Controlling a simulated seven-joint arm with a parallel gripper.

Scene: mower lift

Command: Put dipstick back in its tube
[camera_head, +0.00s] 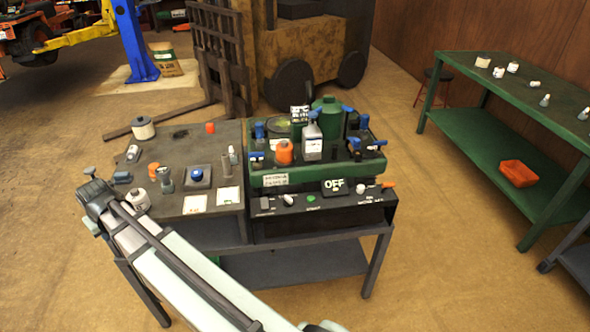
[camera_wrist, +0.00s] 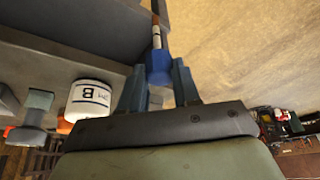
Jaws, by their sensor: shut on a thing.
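In the wrist view my gripper (camera_wrist: 158,72) is shut on a blue handle, which I take to be the dipstick (camera_wrist: 157,62). Its thin pale shaft runs away from the fingers and ends in a brownish tip near the top edge. The shaft is beside the dark table edge, with tan floor behind it. In the head view my gripper (camera_head: 89,171) is at the left edge of the dark workbench (camera_head: 210,209); its fingers and the dipstick are too small to make out there. I cannot tell which opening is the dipstick's tube.
A white container marked B (camera_wrist: 90,100) is left of my fingers in the wrist view. A green table (camera_head: 500,100) is at right.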

